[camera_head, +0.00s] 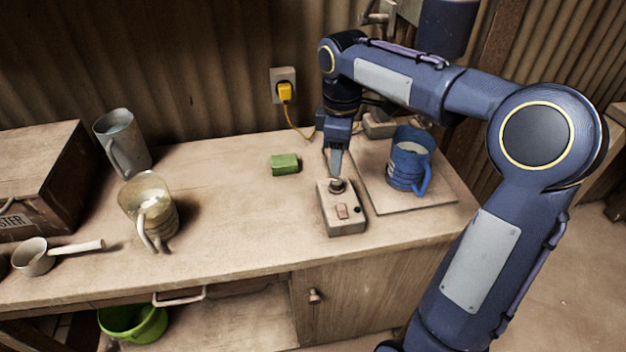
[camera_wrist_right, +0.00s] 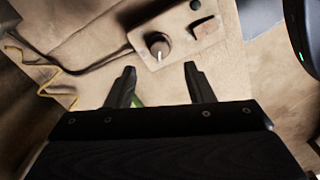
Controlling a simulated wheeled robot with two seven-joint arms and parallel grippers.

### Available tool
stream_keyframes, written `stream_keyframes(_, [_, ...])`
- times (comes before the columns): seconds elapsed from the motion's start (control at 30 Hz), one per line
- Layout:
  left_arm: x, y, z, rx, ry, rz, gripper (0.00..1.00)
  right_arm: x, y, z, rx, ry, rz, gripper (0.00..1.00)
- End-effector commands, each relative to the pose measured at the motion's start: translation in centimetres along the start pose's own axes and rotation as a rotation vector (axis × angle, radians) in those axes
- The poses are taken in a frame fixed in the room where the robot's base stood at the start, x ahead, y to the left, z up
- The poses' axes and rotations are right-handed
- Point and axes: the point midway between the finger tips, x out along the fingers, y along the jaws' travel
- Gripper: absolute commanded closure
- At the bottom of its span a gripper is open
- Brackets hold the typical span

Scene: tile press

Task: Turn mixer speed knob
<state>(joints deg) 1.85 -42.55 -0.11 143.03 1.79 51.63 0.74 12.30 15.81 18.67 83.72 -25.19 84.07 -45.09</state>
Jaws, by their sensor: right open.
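A grey control box (camera_head: 345,222) sits near the front of the bench, with a round knob (camera_head: 337,186) on its top and a lighter switch (camera_head: 342,211) on it. In the wrist view the dark knob (camera_wrist_right: 158,46) shows a pale pointer mark, on the box (camera_wrist_right: 178,62). My right gripper (camera_head: 335,172) points down just above the knob. In the wrist view my right gripper (camera_wrist_right: 161,80) is open and empty, with the knob beyond the gap between its fingertips. Contact cannot be seen. My left gripper is not in view.
A blue mug (camera_head: 405,172) stands on a board (camera_head: 416,206) right of the box. A green block (camera_head: 285,164) lies to the left. A glass jug (camera_head: 160,218), a metal jug (camera_head: 124,143) and a pan (camera_head: 34,262) stand further left. A yellow plug (camera_head: 285,92) is in the wall.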

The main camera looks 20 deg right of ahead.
Motion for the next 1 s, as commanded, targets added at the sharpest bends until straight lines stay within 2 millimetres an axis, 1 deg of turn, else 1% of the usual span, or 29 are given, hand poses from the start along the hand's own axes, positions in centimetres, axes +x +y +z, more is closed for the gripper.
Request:
stream_keyframes(0.03, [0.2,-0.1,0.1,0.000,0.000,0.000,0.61,1.0,-0.1,0.1,0.001,-0.003,-0.004,0.52])
stream_keyframes(0.1, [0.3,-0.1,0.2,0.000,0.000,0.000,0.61,2.2,-0.1,0.1,0.002,-0.003,-0.005,0.52])
stream_keyframes(0.2, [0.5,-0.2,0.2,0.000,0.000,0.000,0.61,3.8,-0.1,0.1,0.001,-0.001,-0.004,0.52])
stream_keyframes(0.33, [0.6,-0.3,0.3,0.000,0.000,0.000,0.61,5.4,-0.1,0.1,0.002,0.000,-0.003,0.52])
stream_keyframes(0.5, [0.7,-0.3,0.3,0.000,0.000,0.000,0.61,6.4,-0.1,0.0,0.002,0.000,-0.002,0.52])
stream_keyframes(0.73, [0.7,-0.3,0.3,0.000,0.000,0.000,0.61,6.5,-0.1,0.0,0.003,0.001,-0.001,0.52])
stream_keyframes(0.77, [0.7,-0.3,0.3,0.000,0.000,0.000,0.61,6.5,-0.1,0.0,0.003,0.001,-0.001,0.53])
stream_keyframes(1.0, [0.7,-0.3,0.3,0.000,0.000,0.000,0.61,6.5,-0.1,0.0,0.003,0.001,-0.001,0.85])
